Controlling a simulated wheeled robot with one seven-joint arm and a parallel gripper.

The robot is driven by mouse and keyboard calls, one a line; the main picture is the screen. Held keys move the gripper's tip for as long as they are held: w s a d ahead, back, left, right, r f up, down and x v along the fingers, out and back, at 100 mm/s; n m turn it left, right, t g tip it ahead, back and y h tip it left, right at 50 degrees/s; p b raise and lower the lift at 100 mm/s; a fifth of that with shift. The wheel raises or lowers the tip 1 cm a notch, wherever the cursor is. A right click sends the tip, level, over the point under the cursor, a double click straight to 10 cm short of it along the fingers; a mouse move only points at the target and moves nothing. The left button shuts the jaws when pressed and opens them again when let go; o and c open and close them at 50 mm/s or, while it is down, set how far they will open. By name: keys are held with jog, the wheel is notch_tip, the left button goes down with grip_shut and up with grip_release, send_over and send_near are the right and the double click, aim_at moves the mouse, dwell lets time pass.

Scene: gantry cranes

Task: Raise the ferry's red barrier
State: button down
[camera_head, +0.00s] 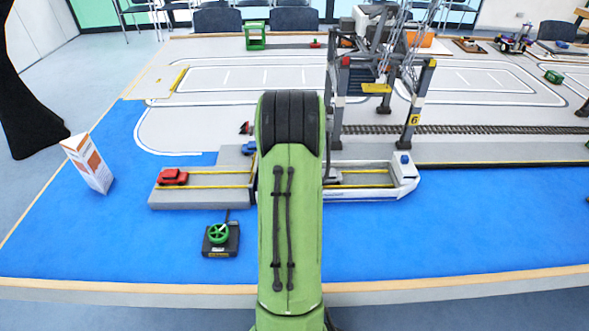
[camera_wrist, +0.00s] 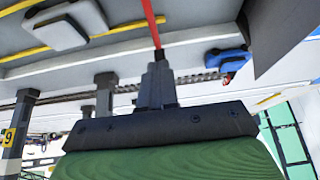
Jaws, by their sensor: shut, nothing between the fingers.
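The ferry (camera_head: 405,185) is a white and grey boat on the blue mat, right of my green arm. The red barrier (camera_wrist: 149,20) is a thin red bar in the wrist view, running from the top edge down to the tips of my gripper (camera_wrist: 160,60). My gripper is shut, with its narrow fingers at the bar's near end; I cannot tell whether they touch it. In the head view my arm hides the gripper and the barrier. A light grey car (camera_wrist: 66,24) stands on the deck to the left of the bar in the wrist view.
A red car (camera_head: 173,176) stands on the grey dock (camera_head: 185,198) left of my arm. A blue car (camera_wrist: 226,60) is near my gripper. A crane (camera_head: 415,105) stands behind the ferry. A black box with a green wheel (camera_head: 219,233) sits in front of the dock.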

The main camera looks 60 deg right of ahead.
jog(key=shift+w+d+p, duration=0.4)
jog(key=shift+d+p, duration=0.1)
jog(key=shift+d, duration=0.25)
jog(key=shift+w+d+f, duration=0.3)
jog(key=shift+d+f, duration=0.15)
jog(key=shift+d, duration=0.15)
jog(key=shift+w+d+f, duration=0.25)
jog(key=shift+d+f, duration=0.2)
jog(key=shift+d, duration=0.1)
notch_tip(320, 180, up, 10)
jog(key=w+d+p, duration=0.1)
jog(key=d+p, duration=0.1)
jog(key=p, duration=0.7)
jog(key=shift+w+d, duration=0.2)
jog(key=shift+d, duration=0.1)
